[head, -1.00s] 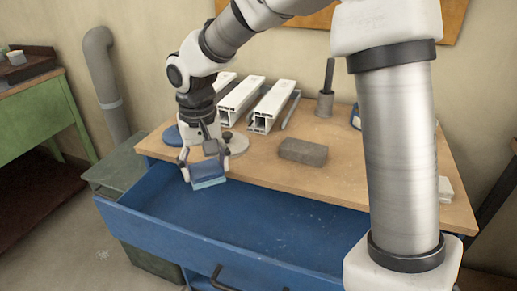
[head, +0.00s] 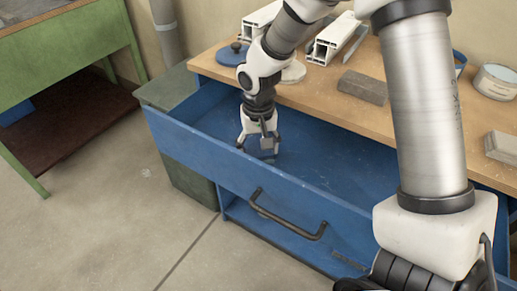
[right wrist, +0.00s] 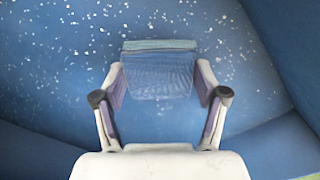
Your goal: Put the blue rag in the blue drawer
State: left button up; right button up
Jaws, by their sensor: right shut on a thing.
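The blue drawer (head: 337,167) is pulled open below the bench top. My right gripper (head: 258,146) points down inside the drawer's left part, below the rim level. In the right wrist view, my right gripper (right wrist: 160,82) is shut on the blue rag (right wrist: 158,76), a folded cloth with a paler teal edge. The speckled blue drawer floor lies beneath it. I cannot tell whether the rag touches the floor. In the head view the rag is mostly hidden by the fingers and blends with the drawer. My left gripper is not in view.
On the bench top (head: 318,98) lie a grey block (head: 363,87), white profiles (head: 333,38), a blue disc (head: 232,54) and a round tin (head: 495,82). The drawer's front wall and handle (head: 288,222) face open floor. A green table (head: 75,60) stands at left.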

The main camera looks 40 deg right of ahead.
aim_at(259, 150)
jog(key=shift+s, duration=0.1)
jog(key=o, duration=1.1)
jog(key=shift+f, duration=0.1)
notch_tip(259, 150, up, 12)
jog(key=p, duration=0.3)
jog(key=shift+r, duration=0.2)
